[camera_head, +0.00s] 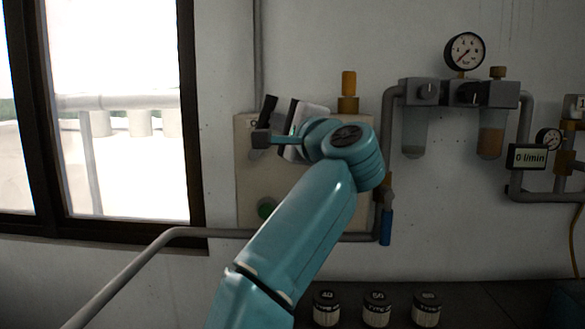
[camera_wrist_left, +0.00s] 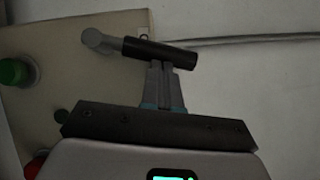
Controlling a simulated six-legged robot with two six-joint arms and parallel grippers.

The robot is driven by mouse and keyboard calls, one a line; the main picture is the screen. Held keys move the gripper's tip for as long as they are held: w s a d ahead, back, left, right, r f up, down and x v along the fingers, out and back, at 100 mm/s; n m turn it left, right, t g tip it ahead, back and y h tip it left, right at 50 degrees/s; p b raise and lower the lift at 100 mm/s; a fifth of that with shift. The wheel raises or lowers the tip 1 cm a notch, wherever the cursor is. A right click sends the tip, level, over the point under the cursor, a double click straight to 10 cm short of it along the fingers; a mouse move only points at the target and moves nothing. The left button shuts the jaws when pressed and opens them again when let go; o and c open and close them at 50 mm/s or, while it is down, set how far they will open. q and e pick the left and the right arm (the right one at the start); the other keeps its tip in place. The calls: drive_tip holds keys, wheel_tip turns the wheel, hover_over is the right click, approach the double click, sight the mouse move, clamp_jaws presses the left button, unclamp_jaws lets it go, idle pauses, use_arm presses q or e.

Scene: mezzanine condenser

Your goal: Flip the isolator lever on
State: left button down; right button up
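The isolator lever has a black handle (camera_head: 267,108) that points upward on the beige panel (camera_head: 248,190) on the wall. In the left wrist view the handle (camera_wrist_left: 160,52) runs across the picture from a grey hub (camera_wrist_left: 97,40). My left gripper (camera_head: 263,138) is at the panel, with my teal wrist covering the panel's right part. In the left wrist view the two grey fingers (camera_wrist_left: 171,66) are close together, their tips at the lower edge of the handle. They do not visibly straddle it; I cannot tell whether they touch. My right gripper is in neither view.
A green button (camera_head: 266,208) sits low on the panel; a red one (camera_wrist_left: 35,166) shows in the left wrist view. Pipes, a gauge (camera_head: 464,51) and filter bowls are at right. Several small jars (camera_head: 376,308) stand below. A window is at left.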

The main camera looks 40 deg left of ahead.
sight(267, 113)
use_arm(q)
drive_tip(key=shift+s+a+r+n+p, duration=0.15)
drive_tip(key=shift+s+a+r+p, duration=0.1)
drive_tip(key=shift+s+a+r, duration=0.25)
drive_tip(key=shift+s+a+r+n+p, duration=0.15)
drive_tip(key=shift+a+r+p, duration=0.1)
drive_tip(key=shift+a, duration=0.3)
idle(0.4)
